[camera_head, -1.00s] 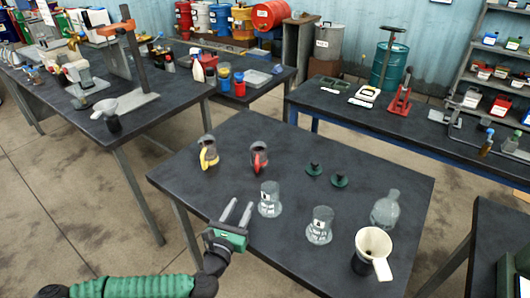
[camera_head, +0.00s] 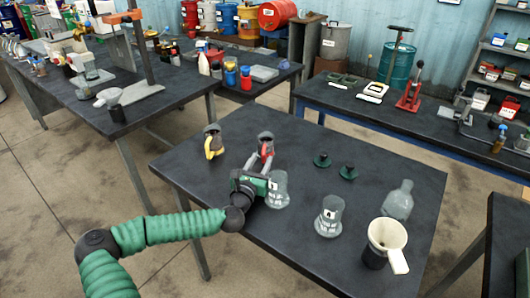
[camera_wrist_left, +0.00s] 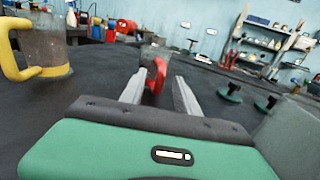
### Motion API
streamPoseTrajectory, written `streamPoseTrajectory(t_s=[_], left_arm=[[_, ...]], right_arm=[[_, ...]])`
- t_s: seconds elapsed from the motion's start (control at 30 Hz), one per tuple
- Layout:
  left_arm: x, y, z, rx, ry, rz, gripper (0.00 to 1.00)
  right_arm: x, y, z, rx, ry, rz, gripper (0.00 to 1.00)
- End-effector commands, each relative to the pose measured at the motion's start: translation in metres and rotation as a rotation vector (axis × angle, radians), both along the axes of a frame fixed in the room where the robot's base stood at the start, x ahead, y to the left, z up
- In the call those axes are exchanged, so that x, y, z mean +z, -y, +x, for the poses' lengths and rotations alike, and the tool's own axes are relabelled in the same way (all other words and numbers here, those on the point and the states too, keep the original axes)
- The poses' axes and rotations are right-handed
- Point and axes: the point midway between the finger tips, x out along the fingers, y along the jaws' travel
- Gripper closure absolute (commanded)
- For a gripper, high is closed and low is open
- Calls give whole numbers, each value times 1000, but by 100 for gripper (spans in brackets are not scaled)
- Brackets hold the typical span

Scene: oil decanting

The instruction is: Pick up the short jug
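Two clear jugs stand upright at the table's far left: one with a yellow handle (camera_head: 213,142), one with a red handle (camera_head: 265,141). I cannot tell which is shorter. My left gripper (camera_head: 259,158) reaches across the table to the red-handled jug. In the left wrist view its fingers (camera_wrist_left: 157,88) are spread, with the red handle (camera_wrist_left: 158,74) between or just beyond their tips; contact is not clear. The yellow-handled jug (camera_wrist_left: 38,50) stands apart at the left there. My right gripper is not in view.
A clear labelled beaker (camera_head: 278,191) stands close beside the left gripper, and another (camera_head: 328,218) farther right. The table's (camera_head: 215,190) left front is clear.

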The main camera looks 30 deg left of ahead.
Motion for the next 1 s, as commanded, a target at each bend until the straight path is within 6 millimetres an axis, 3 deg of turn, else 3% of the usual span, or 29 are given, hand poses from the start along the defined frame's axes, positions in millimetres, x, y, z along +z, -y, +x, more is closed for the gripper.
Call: streamPoseTrajectory(t_s=[0.23, 0.53, 1.0], left_arm=[[-1, -1, 4, -1, -3, -2, 62], [-1, -1, 4, -1, -2, -1, 100], [-1, 0, 4, -1, -3, -2, 100]], right_arm=[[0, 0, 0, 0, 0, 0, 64], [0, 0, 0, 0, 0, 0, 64], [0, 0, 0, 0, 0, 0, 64]])
